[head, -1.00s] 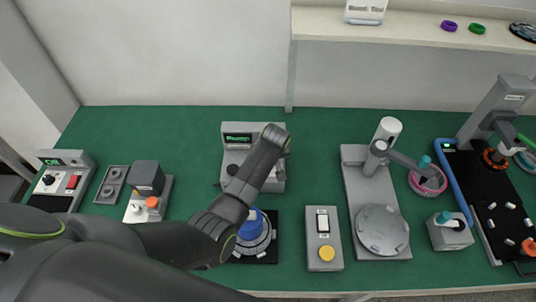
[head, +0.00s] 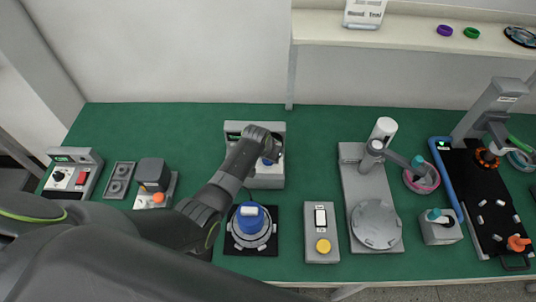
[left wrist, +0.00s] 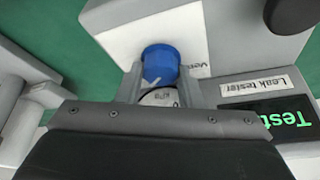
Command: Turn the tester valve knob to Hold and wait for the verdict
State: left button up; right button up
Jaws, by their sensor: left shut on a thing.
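The grey leak tester (head: 266,180) stands at the back middle of the green table. Its blue valve knob (left wrist: 160,62) is between the two fingers of my left gripper (left wrist: 159,84), which is shut on it. A bit of blue also shows beneath the gripper in the head view (head: 267,160). A round gauge (left wrist: 160,98) marked kPa is partly hidden between the fingers. The knob's exact setting cannot be read. My right gripper is not in view.
A blue-topped hub motor (head: 250,220) sits on a black plate in front of the tester. A switch box with a yellow button (head: 322,246) and a grey turntable stand (head: 376,225) are to the right. A power unit (head: 72,177) is at the left.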

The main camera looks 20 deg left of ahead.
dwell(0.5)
pick_arm(q)
jog(key=o, duration=0.7)
jog(key=shift+r, duration=0.15)
jog(key=shift+s+r, duration=0.2)
jog(key=shift+r, duration=0.3)
jog(key=b+v, duration=0.2)
jog(key=v, duration=1.4)
jog(key=shift+a, duration=0.2)
jog(key=shift+s+f, duration=0.1)
